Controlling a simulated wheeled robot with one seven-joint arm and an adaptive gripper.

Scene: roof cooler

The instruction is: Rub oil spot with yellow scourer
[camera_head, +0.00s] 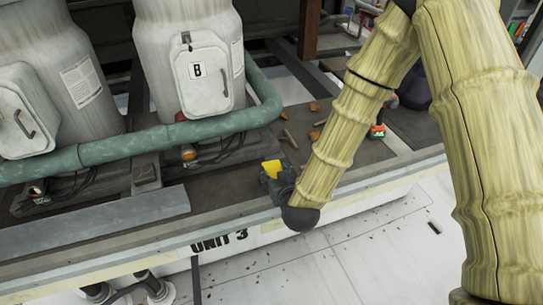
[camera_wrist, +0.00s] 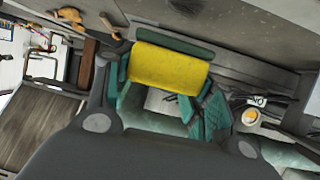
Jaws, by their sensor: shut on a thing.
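The yellow scourer (camera_head: 271,167) is held in my gripper (camera_head: 275,178), just above the dark front ledge of the unit (camera_head: 235,195). In the wrist view the scourer (camera_wrist: 168,68) is a smooth yellow pad lying across the fingertips, between the green-padded fingers of my gripper (camera_wrist: 165,88). A dark green strip shows along the scourer's far edge. The gripper is shut on the scourer. I cannot make out the oil spot in either view. Whether the scourer touches any surface cannot be told.
A teal pipe (camera_head: 150,142) runs in front of two pale tanks, one with a hatch marked B (camera_head: 203,75). An orange lamp (camera_head: 188,153) with cables sits below the pipe. Several brown pieces (camera_head: 290,138) lie on the deck behind my gripper. Pale floor lies below the ledge.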

